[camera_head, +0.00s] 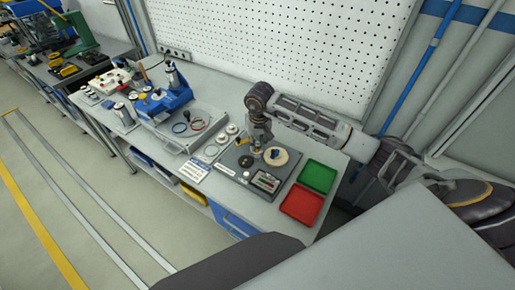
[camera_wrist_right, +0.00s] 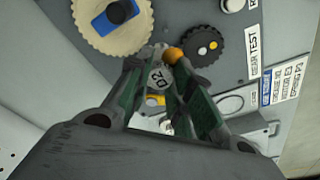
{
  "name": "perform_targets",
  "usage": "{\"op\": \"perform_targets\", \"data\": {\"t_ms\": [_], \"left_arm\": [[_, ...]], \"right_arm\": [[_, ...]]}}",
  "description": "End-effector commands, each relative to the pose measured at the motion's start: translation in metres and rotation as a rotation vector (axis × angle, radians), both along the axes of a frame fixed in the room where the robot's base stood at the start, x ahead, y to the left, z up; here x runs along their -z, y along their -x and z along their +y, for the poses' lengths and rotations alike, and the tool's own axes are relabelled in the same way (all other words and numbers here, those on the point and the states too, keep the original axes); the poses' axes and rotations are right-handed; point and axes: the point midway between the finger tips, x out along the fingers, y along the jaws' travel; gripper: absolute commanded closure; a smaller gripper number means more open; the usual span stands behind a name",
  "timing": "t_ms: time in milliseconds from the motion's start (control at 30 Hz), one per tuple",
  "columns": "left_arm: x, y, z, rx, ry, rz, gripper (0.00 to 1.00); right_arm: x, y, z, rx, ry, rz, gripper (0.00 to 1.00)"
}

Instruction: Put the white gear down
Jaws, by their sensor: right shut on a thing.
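My right gripper (camera_head: 258,142) is over the grey test board (camera_head: 226,172), pointing down. In the right wrist view its fingers (camera_wrist_right: 158,76) are shut on the white gear (camera_wrist_right: 155,77), of which a small pale part with dark digits shows. The fingers hide the rest, and I cannot tell whether it touches the board. A smaller dark gear (camera_wrist_right: 197,36) is on the other side. My left gripper is not in view.
A green tray (camera_head: 318,177) and a red tray (camera_head: 302,206) lie right of the board. A small panel (camera_head: 266,182) sits at its front. White round parts (camera_head: 232,129) and a blue machine (camera_head: 167,103) stand to the left. A perforated wall (camera_head: 285,40) rises behind.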

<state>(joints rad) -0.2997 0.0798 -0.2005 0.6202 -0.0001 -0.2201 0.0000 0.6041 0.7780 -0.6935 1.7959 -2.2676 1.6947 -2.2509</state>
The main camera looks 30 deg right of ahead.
Motion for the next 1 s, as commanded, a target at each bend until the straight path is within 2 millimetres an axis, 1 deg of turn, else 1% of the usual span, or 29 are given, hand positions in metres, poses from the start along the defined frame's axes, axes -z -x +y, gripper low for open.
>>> {"op": "perform_targets", "data": {"t_ms": [433,800,1000], "left_arm": [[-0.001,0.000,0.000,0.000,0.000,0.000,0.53],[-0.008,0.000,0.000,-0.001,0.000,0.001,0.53],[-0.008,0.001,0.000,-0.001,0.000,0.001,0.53]], "right_arm": [[0.004,0.000,0.000,0.000,0.000,0.001,1.00],[0.035,0.001,0.001,0.000,-0.001,0.002,1.00],[0.039,0.000,0.000,-0.001,0.000,-0.001,1.00]]}}
